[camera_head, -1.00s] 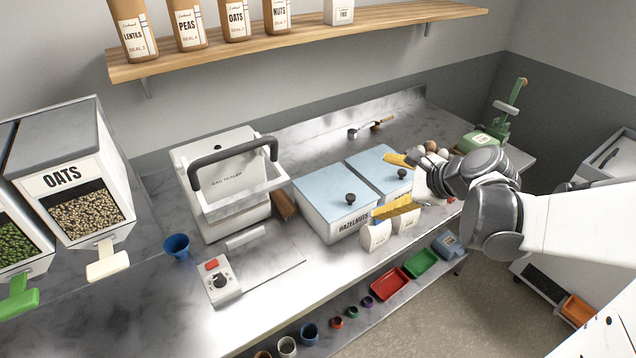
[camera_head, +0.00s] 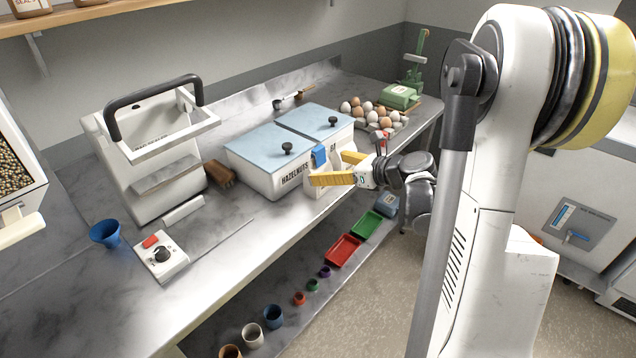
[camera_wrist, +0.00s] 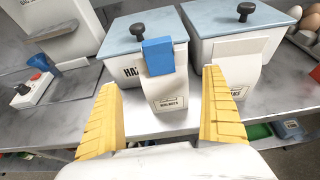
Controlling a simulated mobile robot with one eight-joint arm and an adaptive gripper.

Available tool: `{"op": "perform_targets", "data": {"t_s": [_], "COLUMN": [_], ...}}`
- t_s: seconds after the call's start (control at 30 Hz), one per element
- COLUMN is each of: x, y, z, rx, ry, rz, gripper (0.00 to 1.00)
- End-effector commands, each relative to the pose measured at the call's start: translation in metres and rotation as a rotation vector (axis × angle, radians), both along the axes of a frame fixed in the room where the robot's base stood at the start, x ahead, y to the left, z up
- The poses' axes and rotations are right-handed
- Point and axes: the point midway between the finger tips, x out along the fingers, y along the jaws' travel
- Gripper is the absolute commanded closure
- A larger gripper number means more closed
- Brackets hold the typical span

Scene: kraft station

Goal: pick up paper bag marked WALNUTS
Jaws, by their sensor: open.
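The white paper bag marked WALNUTS (camera_wrist: 170,88) stands upright at the counter's front edge, with a blue clip (camera_wrist: 157,56) on its folded top. In the head view the bag (camera_head: 313,190) is partly hidden by a yellow finger, and the blue clip (camera_head: 319,155) shows above it. My gripper (camera_wrist: 160,84) is open, with one yellow finger on each side of the bag in the wrist view. I cannot tell whether either finger touches it. My gripper (camera_head: 329,167) points at the bag from the front in the head view.
A second white bag (camera_wrist: 250,62) stands close on the right, partly behind the right finger. Blue-lidded bins (camera_head: 262,178) stand behind the bags. Eggs (camera_head: 368,115) sit farther right. A sealer (camera_head: 150,165) is at left. Red (camera_head: 343,250) and green (camera_head: 367,225) trays lie below the counter.

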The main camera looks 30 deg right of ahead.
Motion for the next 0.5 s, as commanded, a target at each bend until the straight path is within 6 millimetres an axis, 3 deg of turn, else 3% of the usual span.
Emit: {"op": "perform_targets", "data": {"t_s": [0.3, 0.5], "x": [0.042, 0.046], "y": [0.01, 0.011], "z": [-0.014, -0.013], "rx": [-0.001, -0.002], "ry": [0.001, 0.0], "rz": [0.003, 0.0], "gripper": [0.05, 0.05]}}
